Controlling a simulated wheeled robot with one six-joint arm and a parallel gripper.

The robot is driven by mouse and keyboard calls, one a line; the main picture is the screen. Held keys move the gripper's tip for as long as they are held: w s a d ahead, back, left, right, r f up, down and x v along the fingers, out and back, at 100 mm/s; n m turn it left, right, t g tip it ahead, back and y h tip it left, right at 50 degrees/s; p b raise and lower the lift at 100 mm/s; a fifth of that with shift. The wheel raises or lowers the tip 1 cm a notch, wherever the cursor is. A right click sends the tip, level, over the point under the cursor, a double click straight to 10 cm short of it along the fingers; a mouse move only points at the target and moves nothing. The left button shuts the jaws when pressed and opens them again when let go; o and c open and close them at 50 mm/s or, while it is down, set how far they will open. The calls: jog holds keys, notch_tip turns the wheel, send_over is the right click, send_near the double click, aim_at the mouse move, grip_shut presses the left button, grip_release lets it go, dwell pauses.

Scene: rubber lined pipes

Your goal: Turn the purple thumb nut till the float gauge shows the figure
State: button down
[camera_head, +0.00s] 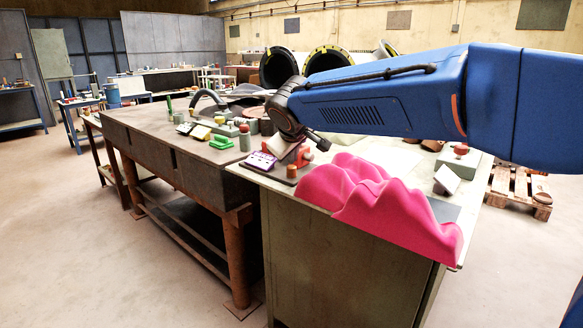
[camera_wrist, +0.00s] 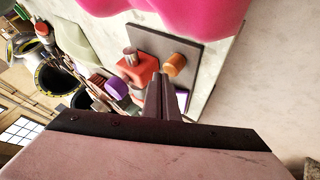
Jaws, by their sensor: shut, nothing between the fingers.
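A small purple round piece (camera_wrist: 116,88), which looks like the thumb nut, sits beside a red block (camera_wrist: 133,67) in the wrist view. The red block is on a dark plate (camera_wrist: 150,38) with an orange knob (camera_wrist: 174,64). Another purple patch shows just behind my fingers. My gripper (camera_wrist: 161,82) is shut and empty, its fingertips over the near side of the fixture; I cannot tell if they touch it. In the head view, a purple piece with pale marks (camera_head: 262,161) lies left of the orange knob (camera_head: 291,171). I cannot make out the float gauge or its figure.
A bright pink draped cloth-like shape (camera_head: 385,205) covers the bench's front edge, right of the fixture. Green and grey parts (camera_head: 222,140) crowd the long workbench (camera_head: 150,125) at left. A tilted white card (camera_head: 447,180) stands at right. Large black-lined pipes (camera_head: 327,60) stand behind.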

aim_at(292, 169)
jog(key=shift+f, duration=0.6)
dwell(1.1)
jog(key=shift+r, duration=1.05)
jog(key=shift+r, duration=0.1)
jog(key=shift+r, duration=2.4)
